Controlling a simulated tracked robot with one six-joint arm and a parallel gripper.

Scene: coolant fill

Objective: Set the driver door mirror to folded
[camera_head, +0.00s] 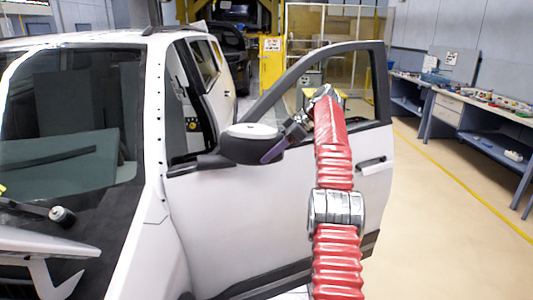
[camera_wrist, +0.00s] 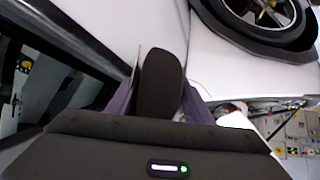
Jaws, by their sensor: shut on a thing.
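The driver door mirror (camera_head: 252,146) has a pale top and a dark housing, and it stands out from the white driver door (camera_head: 250,215), which is swung open. My gripper (camera_head: 276,150) comes in from the right and is shut on the mirror's outer end. In the wrist view the dark mirror housing (camera_wrist: 160,80) lies between the purple fingers of my gripper (camera_wrist: 160,100). The mirror's glass face cannot be seen clearly. The mirror arm joins the door near the base of the window.
The white car body with its windscreen (camera_head: 70,120) fills the left. A wheel (camera_wrist: 265,15) shows at the top right of the wrist view. Workbenches (camera_head: 465,115) stand along the right wall. The floor (camera_head: 440,220) between door and benches is clear.

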